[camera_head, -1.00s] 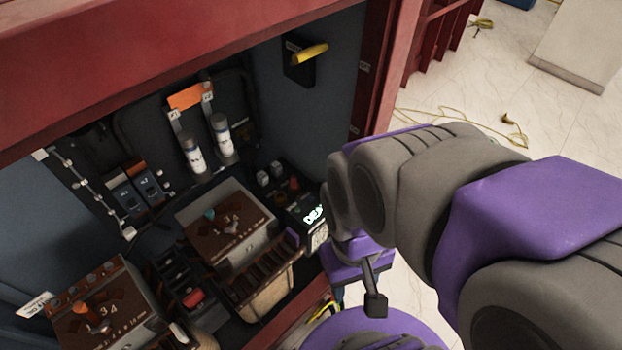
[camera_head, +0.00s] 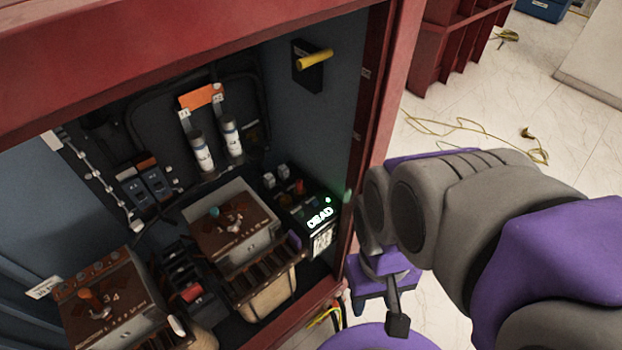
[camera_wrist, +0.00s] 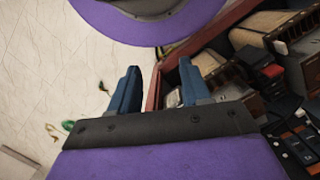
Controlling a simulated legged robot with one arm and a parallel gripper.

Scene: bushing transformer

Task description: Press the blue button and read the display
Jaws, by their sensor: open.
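The lit display (camera_head: 320,217) sits at the right side inside the cabinet and reads "DEAD" in pale green letters. A small green light (camera_head: 327,200) glows just above it. I cannot make out a blue button near the display.
The red cabinet frame (camera_head: 372,120) borders the opening. Inside are brown-topped transformer units (camera_head: 232,222), white cylinders (camera_head: 202,152) and a yellow handle (camera_head: 315,59). A yellow cable (camera_head: 450,130) lies on the pale floor at right.

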